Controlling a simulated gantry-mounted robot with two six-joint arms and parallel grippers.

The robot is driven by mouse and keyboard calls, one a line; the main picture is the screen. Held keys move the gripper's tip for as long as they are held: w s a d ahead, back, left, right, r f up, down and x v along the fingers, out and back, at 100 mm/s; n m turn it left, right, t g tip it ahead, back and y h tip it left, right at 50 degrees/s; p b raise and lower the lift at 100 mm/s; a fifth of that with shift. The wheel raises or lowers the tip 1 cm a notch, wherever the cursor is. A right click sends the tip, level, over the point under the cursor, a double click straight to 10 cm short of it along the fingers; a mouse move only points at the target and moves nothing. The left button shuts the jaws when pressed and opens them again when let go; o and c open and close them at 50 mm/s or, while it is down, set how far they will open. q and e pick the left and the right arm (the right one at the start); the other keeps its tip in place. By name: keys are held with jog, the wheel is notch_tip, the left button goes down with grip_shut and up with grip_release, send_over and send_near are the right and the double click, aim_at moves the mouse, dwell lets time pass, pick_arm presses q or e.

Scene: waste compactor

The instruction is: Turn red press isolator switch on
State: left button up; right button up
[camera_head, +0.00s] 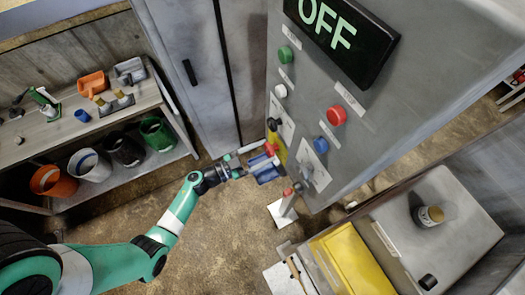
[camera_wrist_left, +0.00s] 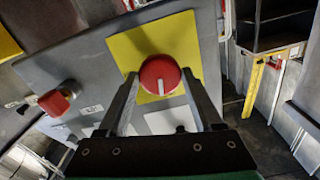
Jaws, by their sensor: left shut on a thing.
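The red isolator switch (camera_wrist_left: 160,75) is a round red knob with a white mark, on a yellow plate (camera_wrist_left: 190,40) on the grey cabinet. In the wrist view the mark points down in the picture. My left gripper (camera_wrist_left: 163,98) has a finger on each side of the knob and is shut on it. In the head view my left gripper (camera_head: 258,158) is at the cabinet's side edge, by the yellow plate (camera_head: 279,148). The display (camera_head: 342,35) on the cabinet reads "OFF" in green letters. My right gripper is not in view.
The cabinet front carries a green button (camera_head: 285,54), a red button (camera_head: 337,115) and a blue button (camera_head: 321,145). A shelf (camera_head: 130,108) with buckets and tools stands at left. A yellow bin (camera_head: 350,258) is at lower right. Brown floor lies below.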

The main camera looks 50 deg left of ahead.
pick_arm(q)
jog(key=m, duration=0.3)
jog(key=shift+m, duration=0.3)
jog(key=m, duration=0.3)
jog(key=shift+m, duration=0.4)
jog(key=m, duration=0.4)
jog(key=shift+b, duration=0.35)
jog(key=shift+m+b, duration=0.35)
jog(key=shift+m, duration=1.75)
jog(key=o, duration=1.4)
jog(key=shift+c, duration=0.2)
